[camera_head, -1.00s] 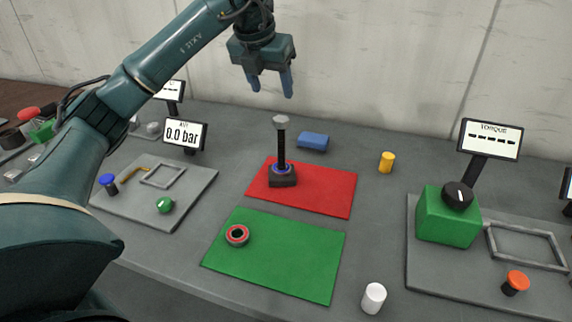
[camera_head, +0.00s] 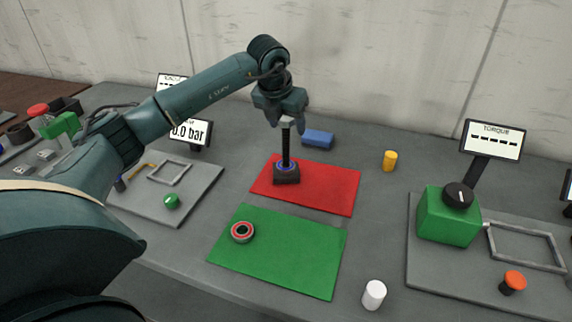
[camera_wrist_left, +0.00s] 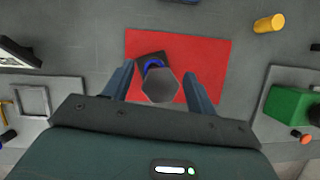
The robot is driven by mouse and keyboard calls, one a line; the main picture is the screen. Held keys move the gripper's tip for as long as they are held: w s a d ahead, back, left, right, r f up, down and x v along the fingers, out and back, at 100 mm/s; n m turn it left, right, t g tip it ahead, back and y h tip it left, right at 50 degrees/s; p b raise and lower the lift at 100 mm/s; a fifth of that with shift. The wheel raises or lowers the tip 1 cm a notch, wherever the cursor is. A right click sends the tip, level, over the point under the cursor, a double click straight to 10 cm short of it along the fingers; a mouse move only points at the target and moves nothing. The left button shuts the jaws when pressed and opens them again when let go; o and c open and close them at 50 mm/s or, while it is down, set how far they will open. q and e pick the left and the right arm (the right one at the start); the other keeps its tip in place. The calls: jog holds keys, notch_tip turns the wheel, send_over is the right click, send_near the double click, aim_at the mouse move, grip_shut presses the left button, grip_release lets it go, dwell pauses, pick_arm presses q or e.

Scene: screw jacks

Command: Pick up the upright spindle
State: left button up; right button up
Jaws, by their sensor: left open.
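The upright spindle (camera_head: 286,146) is a dark rod with a pale hexagonal head. It stands in a black block (camera_head: 287,175) with a blue ring, on the red mat (camera_head: 335,188). My left gripper (camera_head: 287,123) is open around the spindle's head, with its fingers pointing down. In the left wrist view the hexagonal head (camera_wrist_left: 160,87) lies between the two spread fingers (camera_wrist_left: 160,85), with gaps on both sides. The head hides most of the rod there. My right gripper is not in view.
A green mat (camera_head: 290,265) in front holds a red-rimmed ring (camera_head: 242,232). A blue block (camera_head: 318,139) lies behind the spindle. A yellow cylinder (camera_head: 390,161) and a white cylinder (camera_head: 374,295) stand to the right. A green box with a knob (camera_head: 447,215) is further right.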

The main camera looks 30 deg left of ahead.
pick_arm(q)
jog(key=shift+c, duration=0.5)
grip_shut()
dwell(0.8)
jog(key=shift+r, duration=0.15)
